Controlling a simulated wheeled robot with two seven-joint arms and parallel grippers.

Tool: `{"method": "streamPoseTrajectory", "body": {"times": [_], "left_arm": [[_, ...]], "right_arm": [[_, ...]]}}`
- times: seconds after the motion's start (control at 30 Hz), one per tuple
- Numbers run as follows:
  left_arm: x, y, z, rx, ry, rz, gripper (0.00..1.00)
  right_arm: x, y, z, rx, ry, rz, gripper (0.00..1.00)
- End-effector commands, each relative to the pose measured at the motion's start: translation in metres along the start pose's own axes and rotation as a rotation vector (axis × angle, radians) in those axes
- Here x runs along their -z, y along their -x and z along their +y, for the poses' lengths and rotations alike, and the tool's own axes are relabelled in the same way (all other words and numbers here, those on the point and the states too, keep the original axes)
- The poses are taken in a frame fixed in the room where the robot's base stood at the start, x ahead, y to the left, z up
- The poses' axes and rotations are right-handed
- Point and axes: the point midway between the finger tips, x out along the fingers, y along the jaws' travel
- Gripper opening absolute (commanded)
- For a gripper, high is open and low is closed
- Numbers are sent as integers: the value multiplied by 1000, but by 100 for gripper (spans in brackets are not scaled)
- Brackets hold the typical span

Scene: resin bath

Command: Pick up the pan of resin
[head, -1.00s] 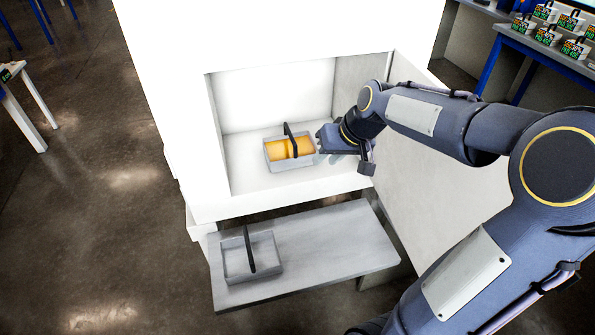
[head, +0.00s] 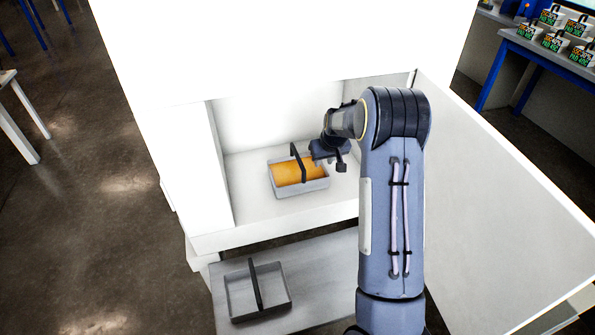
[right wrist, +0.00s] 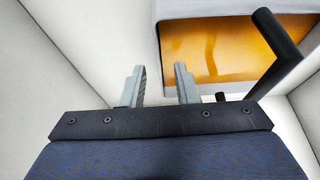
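The pan of resin is a grey rectangular pan (head: 303,189) with amber resin (head: 300,171) in it and a dark arched handle (head: 297,155). It stands upright on the floor of the white chamber. My right gripper (head: 328,157) is at the pan's right rear side, near its rim, apart from the handle. In the right wrist view its two fingers (right wrist: 159,68) are spread with nothing held between them. The pan's pale wall (right wrist: 220,8) and the handle (right wrist: 277,48) lie beyond and right of the fingers there. My left gripper is not in view.
An empty grey pan with a dark handle (head: 236,303) sits on the grey shelf (head: 318,262) below the chamber. Chamber walls (head: 270,125) close in the space behind and beside the pan. An open white door (head: 490,200) is on the right.

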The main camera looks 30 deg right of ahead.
Motion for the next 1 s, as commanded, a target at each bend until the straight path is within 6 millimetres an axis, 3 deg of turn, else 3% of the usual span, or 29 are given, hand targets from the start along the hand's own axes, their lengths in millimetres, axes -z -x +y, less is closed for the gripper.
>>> {"method": "streamPoseTrajectory", "body": {"times": [0.13,0.37,0.6,1.0], "left_arm": [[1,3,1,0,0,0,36],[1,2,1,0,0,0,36],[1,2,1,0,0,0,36],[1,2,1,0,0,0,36]], "right_arm": [[1,-13,1,-1,0,1,28],[1,-15,1,0,-1,2,28],[0,-15,0,0,-1,2,0],[1,-14,0,0,-1,3,0]]}}
